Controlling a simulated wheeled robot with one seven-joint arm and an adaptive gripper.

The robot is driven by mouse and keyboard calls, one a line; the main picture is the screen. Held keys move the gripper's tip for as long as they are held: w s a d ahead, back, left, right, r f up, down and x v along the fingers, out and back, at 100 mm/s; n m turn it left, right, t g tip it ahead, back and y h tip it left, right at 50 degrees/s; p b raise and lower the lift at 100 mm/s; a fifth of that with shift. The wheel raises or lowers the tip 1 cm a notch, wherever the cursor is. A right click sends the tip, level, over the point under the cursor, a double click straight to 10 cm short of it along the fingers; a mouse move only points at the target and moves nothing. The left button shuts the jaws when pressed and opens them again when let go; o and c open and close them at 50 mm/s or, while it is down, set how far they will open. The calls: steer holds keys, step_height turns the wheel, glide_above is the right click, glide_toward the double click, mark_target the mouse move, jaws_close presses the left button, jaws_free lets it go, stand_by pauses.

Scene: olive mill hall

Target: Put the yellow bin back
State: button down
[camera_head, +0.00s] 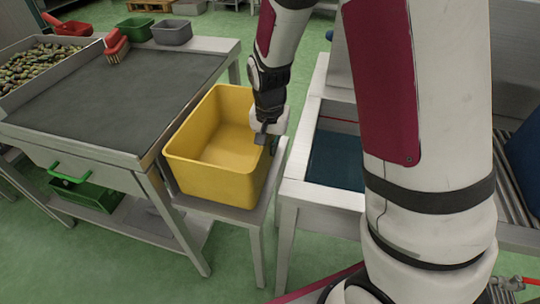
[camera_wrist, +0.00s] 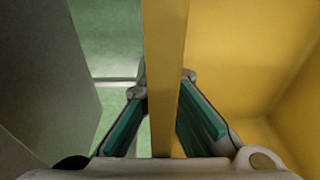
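The yellow bin (camera_head: 212,182) stands upright and empty on a small grey side stand, right of the dark-topped table in the head view. My gripper (camera_head: 266,134) is at the bin's right wall, pointing down. In the wrist view, my gripper (camera_wrist: 163,105) straddles the yellow wall (camera_wrist: 164,60), one teal-padded finger outside and one inside the bin. The fingers look apart, without a clear grip on the wall. Where the pads face the wall is partly hidden by the rim.
The small stand (camera_head: 232,214) is just wider than the bin. The dark-topped table (camera_head: 105,98) holds an olive tray (camera_head: 8,98), a red brush (camera_head: 116,46), and green (camera_head: 135,30) and grey (camera_head: 171,32) small bins. A grey-framed basin (camera_head: 335,160) is close on the right. A green crate (camera_head: 88,192) sits below the table.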

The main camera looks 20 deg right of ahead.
steer(key=shift+f+b, duration=0.3)
steer(key=shift+f, duration=1.15)
steer(key=c, duration=1.8)
jaws_free()
steer(key=s+r+n+p, duration=0.15)
steer(key=s+r, duration=0.25)
steer(key=r, duration=0.5)
steer(key=s+r+p, duration=0.2)
steer(key=s+r, duration=0.2)
steer(key=r, duration=0.6)
steer(key=s+r+n, duration=0.2)
steer(key=s+r, duration=0.1)
steer(key=s, duration=0.9)
steer(key=s+r+n, duration=0.3)
steer(key=s+r, duration=0.1)
steer(key=s, duration=0.8)
steer(key=shift+s+d+r, duration=0.15)
steer(key=shift+d, duration=0.2)
